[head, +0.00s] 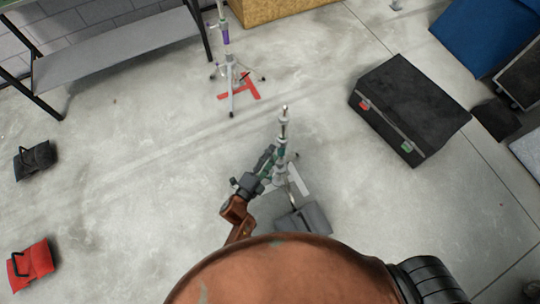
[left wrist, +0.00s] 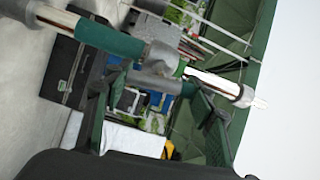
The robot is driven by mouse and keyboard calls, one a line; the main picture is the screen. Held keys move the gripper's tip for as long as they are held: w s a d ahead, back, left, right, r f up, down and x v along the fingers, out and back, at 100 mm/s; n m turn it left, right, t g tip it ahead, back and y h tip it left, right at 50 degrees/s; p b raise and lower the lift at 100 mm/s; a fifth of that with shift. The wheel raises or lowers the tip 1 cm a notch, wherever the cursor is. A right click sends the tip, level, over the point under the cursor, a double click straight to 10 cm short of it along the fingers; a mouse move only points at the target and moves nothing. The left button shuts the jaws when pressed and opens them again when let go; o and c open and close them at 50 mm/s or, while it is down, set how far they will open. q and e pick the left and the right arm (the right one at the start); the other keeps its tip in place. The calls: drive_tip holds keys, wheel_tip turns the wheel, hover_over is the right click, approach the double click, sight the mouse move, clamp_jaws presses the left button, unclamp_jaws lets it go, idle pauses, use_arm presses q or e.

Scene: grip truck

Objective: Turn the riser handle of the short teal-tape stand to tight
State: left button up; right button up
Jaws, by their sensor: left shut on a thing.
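The short teal-tape stand (head: 282,132) stands upright just in front of me, near the middle of the head view. In the left wrist view its pale tube slants across the picture, with a teal tape band (left wrist: 108,40) and a grey collar (left wrist: 161,58). My left gripper (head: 268,164) is at the stand's side, at the collar. In the left wrist view my left gripper (left wrist: 158,100) has a finger on each side of the riser handle (left wrist: 160,82), a short grey bar by the collar, and is shut on it. My right gripper is not in view.
A grey sandbag (head: 308,218) lies at the stand's base, beside a pale floor mark (head: 298,180). A black case (head: 395,105) is at right.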

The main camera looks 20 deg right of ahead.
use_arm(q)
drive_tip(key=shift+s+f, duration=0.1)
drive_tip(key=o, duration=1.2)
drive_tip(key=shift+s+a, duration=0.15)
drive_tip(key=shift+a, duration=0.15)
drive_tip(key=v, duration=1.1)
